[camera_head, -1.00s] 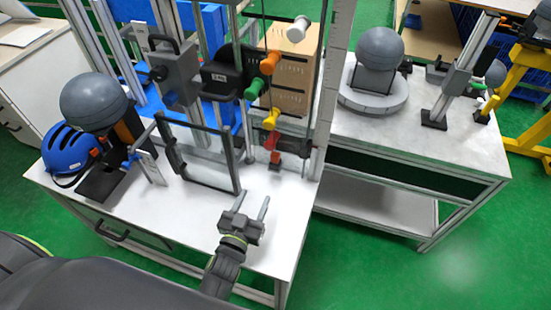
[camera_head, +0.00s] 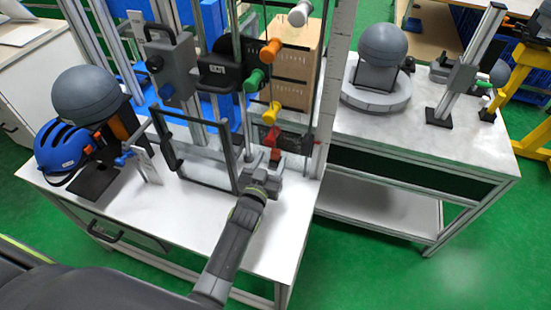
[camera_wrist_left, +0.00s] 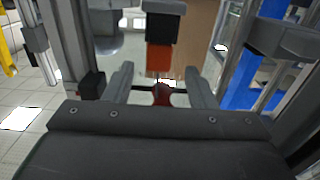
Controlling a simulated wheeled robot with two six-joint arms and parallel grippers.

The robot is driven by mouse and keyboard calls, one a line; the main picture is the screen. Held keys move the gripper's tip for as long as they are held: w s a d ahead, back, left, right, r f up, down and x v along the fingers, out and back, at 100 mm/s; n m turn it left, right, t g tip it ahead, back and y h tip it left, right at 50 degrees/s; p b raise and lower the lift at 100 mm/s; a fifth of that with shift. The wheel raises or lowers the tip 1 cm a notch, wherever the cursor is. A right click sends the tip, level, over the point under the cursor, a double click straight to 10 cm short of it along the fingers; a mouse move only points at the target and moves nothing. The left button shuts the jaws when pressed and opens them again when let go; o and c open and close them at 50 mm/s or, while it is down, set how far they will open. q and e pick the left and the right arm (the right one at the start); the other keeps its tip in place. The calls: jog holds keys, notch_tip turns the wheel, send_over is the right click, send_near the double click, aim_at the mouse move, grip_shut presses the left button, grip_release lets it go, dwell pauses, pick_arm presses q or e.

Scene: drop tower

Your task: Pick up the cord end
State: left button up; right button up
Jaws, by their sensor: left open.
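Several coloured pieces hang in a line on the tower: a white one (camera_head: 299,14), an orange one (camera_head: 270,49), a green one (camera_head: 255,80), a yellow one (camera_head: 271,114) and a red one (camera_head: 272,136) lowest. I cannot tell for certain which is the cord end. My left gripper (camera_head: 264,161) is open at the tower's foot, just below the red piece. In the left wrist view, a small red piece (camera_wrist_left: 162,93) shows between the open fingers (camera_wrist_left: 159,86), with an orange-and-black block (camera_wrist_left: 160,58) above it. Contact cannot be seen. My right gripper is out of view.
A clear framed panel (camera_head: 205,147) stands left of my gripper. A blue helmet (camera_head: 62,147) and a grey dome (camera_head: 86,93) are at the table's left. Tower uprights (camera_head: 331,90) rise close by. The white tabletop (camera_head: 190,215) is bare in front.

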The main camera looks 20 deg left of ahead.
aim_at(274, 155)
pick_arm(q)
jog(key=w+b, duration=0.2)
jog(key=w, duration=0.1)
jog(key=shift+d+f, duration=0.15)
jog(key=shift+f, duration=0.25)
jog(key=shift+w+r, duration=0.15)
jog(key=shift+w, duration=0.25)
jog(key=shift+c, duration=0.3)
jog(key=shift+r, duration=0.1)
grip_shut()
